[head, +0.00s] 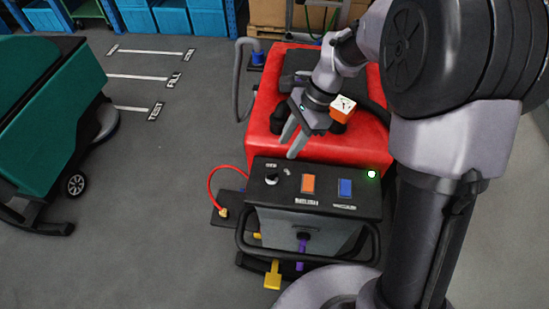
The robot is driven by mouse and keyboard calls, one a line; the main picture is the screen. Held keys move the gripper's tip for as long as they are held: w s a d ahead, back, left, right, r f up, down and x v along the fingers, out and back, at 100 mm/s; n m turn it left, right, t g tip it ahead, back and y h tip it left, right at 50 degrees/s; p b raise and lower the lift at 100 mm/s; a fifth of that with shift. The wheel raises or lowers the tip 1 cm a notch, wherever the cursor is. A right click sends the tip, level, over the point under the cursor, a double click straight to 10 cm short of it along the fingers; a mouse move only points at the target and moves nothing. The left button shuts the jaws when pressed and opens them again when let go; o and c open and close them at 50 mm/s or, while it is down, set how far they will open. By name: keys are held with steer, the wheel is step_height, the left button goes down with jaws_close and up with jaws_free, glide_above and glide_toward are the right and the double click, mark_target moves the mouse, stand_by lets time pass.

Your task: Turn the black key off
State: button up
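The black key (272,178) sits on a pale round switch at the left end of the dark control panel (325,205) of the red scrubber machine (262,120). The label above it is too small to read. Its exact turn is hard to tell. My gripper (292,147) is above and behind the panel, pointing down towards it. Its two grey fingers are apart with nothing between them. The fingertips are apart from the key, a little to its upper right in the picture.
An orange switch (308,184), a blue switch (345,188) and a lit green lamp (371,174) are on the panel. A black handle bar (310,262) runs in front. A red hose (212,185) curves at left. A teal machine (45,105) stands left; floor between is clear.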

mark_target(273, 171)
steer(key=b+x, duration=0.1)
steer(key=x, duration=1)
steer(key=shift+f, duration=0.2)
jaws_close()
